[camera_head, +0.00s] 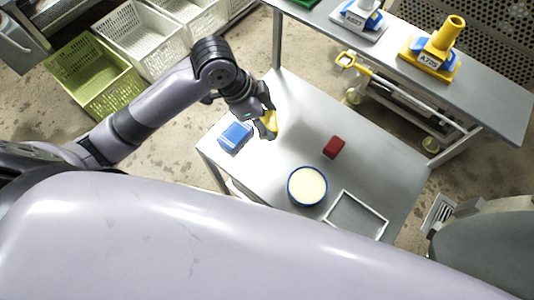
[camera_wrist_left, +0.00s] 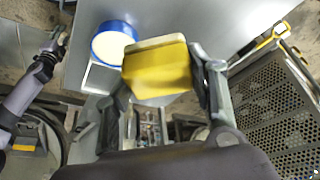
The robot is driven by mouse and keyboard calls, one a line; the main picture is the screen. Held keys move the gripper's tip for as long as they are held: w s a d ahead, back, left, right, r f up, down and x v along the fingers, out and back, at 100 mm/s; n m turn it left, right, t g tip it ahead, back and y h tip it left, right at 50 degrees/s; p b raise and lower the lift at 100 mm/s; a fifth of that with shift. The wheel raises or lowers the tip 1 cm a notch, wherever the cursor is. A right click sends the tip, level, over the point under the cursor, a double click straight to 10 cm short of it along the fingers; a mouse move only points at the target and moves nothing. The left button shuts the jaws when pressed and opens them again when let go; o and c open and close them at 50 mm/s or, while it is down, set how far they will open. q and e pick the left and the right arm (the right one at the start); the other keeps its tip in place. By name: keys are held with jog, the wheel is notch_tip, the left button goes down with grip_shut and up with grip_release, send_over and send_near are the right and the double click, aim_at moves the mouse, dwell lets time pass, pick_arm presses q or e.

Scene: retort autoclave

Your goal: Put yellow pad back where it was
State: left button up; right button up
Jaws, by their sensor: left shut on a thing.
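The yellow pad (camera_wrist_left: 158,70) is held between the two fingers of my left gripper (camera_wrist_left: 160,92) in the left wrist view. In the head view my left gripper (camera_head: 266,122) is over the left part of the metal table (camera_head: 290,110), with the yellow pad (camera_head: 270,121) partly hidden by the fingers. The pad seems to be above the tabletop; the exact gap is hard to tell. A blue pad (camera_head: 235,137) lies on the table just left of the gripper. A dark red pad (camera_head: 333,147) lies to the right.
A round blue-rimmed tub with cream contents (camera_head: 307,186) and a shallow rectangular tray (camera_head: 356,215) stand near the table's front. A shelf (camera_head: 400,62) behind holds a yellow stand (camera_head: 433,58) and a white-and-blue one (camera_head: 360,18). Crates (camera_head: 95,78) stand at left. The table's middle is clear.

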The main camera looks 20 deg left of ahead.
pick_arm(q)
notch_tip(320, 180, down, 20)
jog(key=shift+s+r+p, duration=0.15)
jog(key=shift+r+p, duration=0.1)
jog(key=shift+p, duration=1)
jog(key=o, duration=1)
jog(key=shift+r, duration=0.1)
jog(key=b+v, duration=0.1)
jog(key=v, duration=1.1)
jog(key=shift+b, duration=0.3)
